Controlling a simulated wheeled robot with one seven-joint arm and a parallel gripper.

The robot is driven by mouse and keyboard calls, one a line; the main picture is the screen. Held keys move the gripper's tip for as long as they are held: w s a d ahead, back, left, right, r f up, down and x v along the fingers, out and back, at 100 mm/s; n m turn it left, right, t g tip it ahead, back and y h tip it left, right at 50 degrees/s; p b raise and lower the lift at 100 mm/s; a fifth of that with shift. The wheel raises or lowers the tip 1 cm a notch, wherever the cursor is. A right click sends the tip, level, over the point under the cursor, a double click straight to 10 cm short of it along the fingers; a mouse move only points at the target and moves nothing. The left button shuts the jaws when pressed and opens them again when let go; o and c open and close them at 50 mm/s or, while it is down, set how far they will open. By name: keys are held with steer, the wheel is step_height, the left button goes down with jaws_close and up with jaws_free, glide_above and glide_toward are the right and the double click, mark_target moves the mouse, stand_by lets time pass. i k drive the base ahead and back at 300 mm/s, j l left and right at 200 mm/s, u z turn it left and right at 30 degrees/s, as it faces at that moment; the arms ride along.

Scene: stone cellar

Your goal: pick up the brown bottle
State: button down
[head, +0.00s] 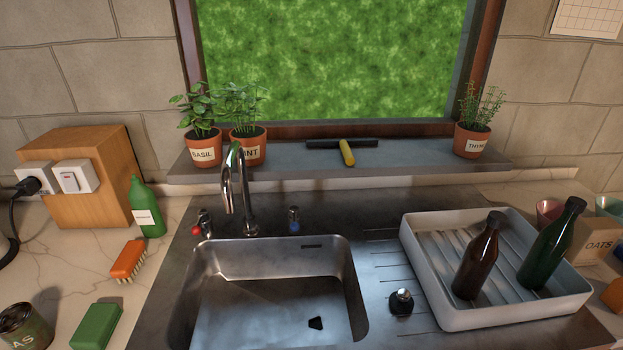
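The brown bottle (477,258) stands in a white drying tray (447,306) on the right side of the steel drainer, leaning slightly to the right in the picture. It has a dark cap. A dark green bottle (549,246) stands close on its right in the same tray, apart from it. The tray's front wall rises in front of the bottles' bases. My gripper does not show in the head view.
The steel sink (278,295) with a tap (234,185) lies left of the tray. A black plug (401,302) stands just left of the tray. An oats box (598,239) and cups crowd its right. Potted herbs line the sill (400,155) behind.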

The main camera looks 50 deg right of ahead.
mark_target(481, 254)
steer(key=k+l+z, duration=0.15)
steer(key=l+z, duration=0.35)
steer(key=k+l+z, duration=0.1)
steer(key=l+z, duration=0.35)
steer(key=j, duration=0.1)
